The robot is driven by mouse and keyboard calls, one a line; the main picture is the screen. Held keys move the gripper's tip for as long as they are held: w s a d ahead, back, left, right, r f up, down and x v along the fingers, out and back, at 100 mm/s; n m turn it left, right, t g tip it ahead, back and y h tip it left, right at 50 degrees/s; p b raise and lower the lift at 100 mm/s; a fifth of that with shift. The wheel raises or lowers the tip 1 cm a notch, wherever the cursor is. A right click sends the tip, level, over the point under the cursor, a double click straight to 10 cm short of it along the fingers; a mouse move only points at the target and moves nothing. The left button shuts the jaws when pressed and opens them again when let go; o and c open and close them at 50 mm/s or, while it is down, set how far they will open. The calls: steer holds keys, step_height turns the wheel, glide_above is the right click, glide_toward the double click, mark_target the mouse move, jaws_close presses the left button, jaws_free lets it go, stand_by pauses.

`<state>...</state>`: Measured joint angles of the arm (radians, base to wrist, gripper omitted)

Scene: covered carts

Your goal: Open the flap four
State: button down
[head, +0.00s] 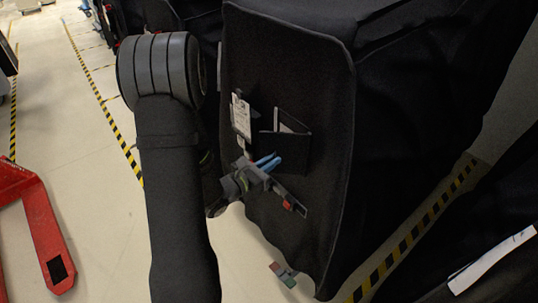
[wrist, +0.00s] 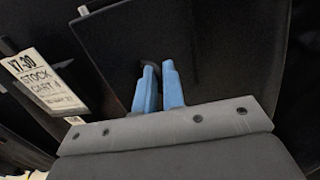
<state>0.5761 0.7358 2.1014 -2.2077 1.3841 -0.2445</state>
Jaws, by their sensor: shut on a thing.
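Flap four (head: 290,60) is the black fabric front of the covered cart. It hangs down, with its lower edge curling slightly. A white label (wrist: 45,80) beside my gripper reads "STOCK CART 4"; it also shows in the head view (head: 240,115). My gripper (head: 273,162) is at the flap's front, just below a black pocket (head: 295,145) with a pale card in it. Its blue fingers (wrist: 158,80) are closed on a small dark piece of the flap, perhaps a tab or loop. Most of that piece is hidden between the fingertips.
A red pallet jack (head: 40,225) stands on the pale floor at the left. Yellow-black tape lines (head: 115,115) run along the floor. Another black-covered cart with a white strip (head: 492,262) is at the lower right. Open floor lies left of my arm.

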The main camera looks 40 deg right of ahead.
steer(key=s+n+t, duration=0.2)
steer(key=s+t, duration=0.2)
steer(key=s, duration=0.2)
steer(key=shift+s+d+r+n+y, duration=0.15)
steer(key=shift+s+n+y, duration=0.05)
steer(key=shift+n+y, duration=0.1)
stand_by(0.3)
steer(key=c, duration=1.5)
jaws_free()
steer(key=shift+t, duration=0.3)
steer(key=shift+c, duration=0.2)
